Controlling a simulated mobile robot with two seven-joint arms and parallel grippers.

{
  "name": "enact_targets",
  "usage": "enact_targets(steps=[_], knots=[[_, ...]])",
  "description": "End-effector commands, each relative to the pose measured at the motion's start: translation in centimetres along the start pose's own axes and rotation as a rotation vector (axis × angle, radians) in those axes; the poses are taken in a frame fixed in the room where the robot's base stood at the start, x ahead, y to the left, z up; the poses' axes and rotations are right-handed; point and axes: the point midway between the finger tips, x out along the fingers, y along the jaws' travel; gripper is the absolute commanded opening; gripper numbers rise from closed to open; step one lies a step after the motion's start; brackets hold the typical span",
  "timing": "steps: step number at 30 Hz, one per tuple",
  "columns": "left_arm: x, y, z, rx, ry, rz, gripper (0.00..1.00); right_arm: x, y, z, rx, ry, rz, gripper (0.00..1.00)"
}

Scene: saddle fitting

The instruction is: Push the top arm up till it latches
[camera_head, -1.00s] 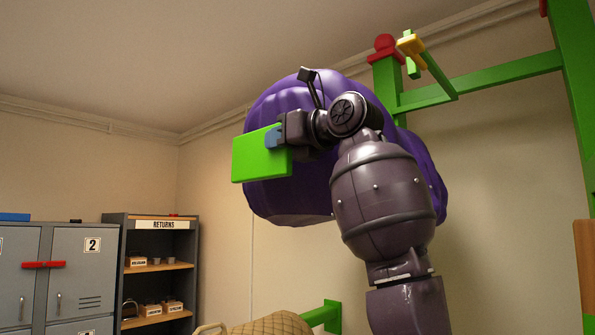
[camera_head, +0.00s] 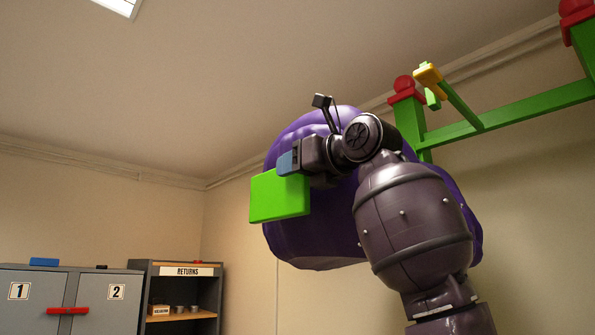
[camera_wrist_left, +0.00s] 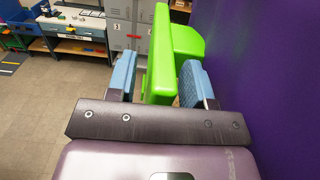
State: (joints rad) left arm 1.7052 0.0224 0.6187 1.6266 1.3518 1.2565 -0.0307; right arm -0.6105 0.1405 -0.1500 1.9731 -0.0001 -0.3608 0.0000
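A bright green block (camera_head: 280,197) stands in front of a big purple rounded body (camera_head: 310,245) in the head view. My left gripper (camera_head: 290,162) is at the block's upper right. In the left wrist view its blue fingertips (camera_wrist_left: 158,82) stand apart on either side of the green piece (camera_wrist_left: 160,60), with a narrow gap at the left finger. The purple surface (camera_wrist_left: 260,70) is close on the right. A green bar with a yellow end (camera_head: 428,75) sticks out near the red-topped green post (camera_head: 408,115). How the block joins the frame is hidden. My right gripper is not in view.
A green crossbar (camera_head: 510,115) runs from the post to the right. Grey lockers (camera_head: 75,300) and a shelf unit (camera_head: 185,290) marked RETURNS stand at the back left. The space left of the green block is clear.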

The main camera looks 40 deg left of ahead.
Motion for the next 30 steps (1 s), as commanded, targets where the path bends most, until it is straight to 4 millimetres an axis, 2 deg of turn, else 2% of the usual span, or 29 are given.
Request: enact_targets(steps=[7, 11, 24, 30], knots=[[0.0, -0.1, -0.2, 0.001, 0.004, 0.0, 0.47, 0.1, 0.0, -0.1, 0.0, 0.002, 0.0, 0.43], [-0.8, -0.1, -0.3, 0.0, 0.005, -0.002, 0.47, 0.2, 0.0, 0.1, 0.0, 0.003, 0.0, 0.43], [-8.2, -0.1, -0.3, 0.002, 0.002, -0.002, 0.47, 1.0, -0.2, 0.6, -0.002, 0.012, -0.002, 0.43], [-10.2, -0.1, -0.2, 0.001, 0.003, -0.001, 0.47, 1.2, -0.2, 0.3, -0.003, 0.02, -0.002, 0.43]])
